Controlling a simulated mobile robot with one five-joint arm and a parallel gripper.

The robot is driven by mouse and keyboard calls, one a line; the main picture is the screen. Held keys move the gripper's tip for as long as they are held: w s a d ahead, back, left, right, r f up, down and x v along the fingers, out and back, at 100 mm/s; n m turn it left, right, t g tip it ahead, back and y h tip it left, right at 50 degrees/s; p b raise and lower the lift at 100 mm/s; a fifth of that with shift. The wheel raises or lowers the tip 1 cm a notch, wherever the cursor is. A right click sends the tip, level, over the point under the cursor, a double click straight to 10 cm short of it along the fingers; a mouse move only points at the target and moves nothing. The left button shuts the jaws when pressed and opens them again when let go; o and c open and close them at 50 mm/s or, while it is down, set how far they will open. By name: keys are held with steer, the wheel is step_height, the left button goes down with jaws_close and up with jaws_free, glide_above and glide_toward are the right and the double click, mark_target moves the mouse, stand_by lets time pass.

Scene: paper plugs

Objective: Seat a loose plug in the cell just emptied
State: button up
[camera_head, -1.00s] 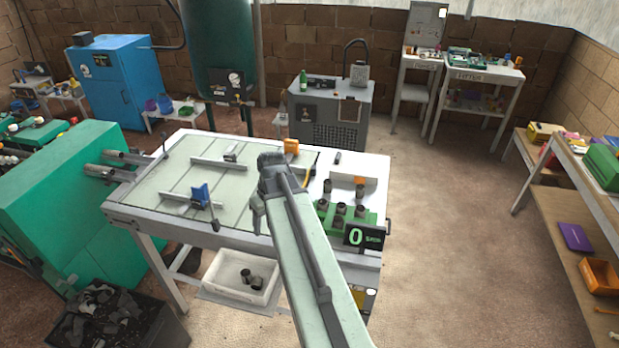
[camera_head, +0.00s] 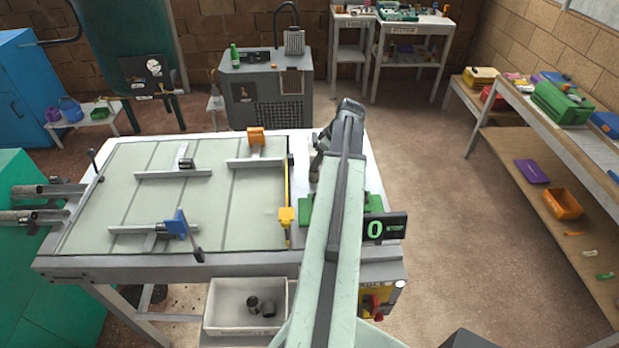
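A green block (camera_head: 306,212) sits at the right end of the white table. My arm covers most of it, so its cells and the dark plugs in it are hidden. My gripper (camera_head: 315,174) hangs from the arm's far end over the white strip behind the block's left side. Its fingers are small and dark, and I cannot tell whether they are open or hold a plug. Dark plugs (camera_head: 262,306) lie in a white bin (camera_head: 228,325) below the table.
A black display (camera_head: 385,227) showing a green 0 stands at the block's right. A pale grooved board (camera_head: 210,205) fills the table's left part, with an orange clamp (camera_head: 256,136), a blue clamp (camera_head: 177,223) and a yellow piece (camera_head: 287,217).

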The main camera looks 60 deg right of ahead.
mark_target(314, 175)
steer(key=b+x, duration=0.3)
steer(key=shift+f, duration=0.15)
steer(key=b+x, duration=0.2)
steer(key=x, duration=0.1)
steer(key=b+x, duration=0.1)
steer(key=b, duration=0.1)
steer(key=shift+s+d+f, duration=0.1)
steer(key=shift+d+f, duration=0.2)
steer(key=shift+r, duration=0.2)
jaws_close()
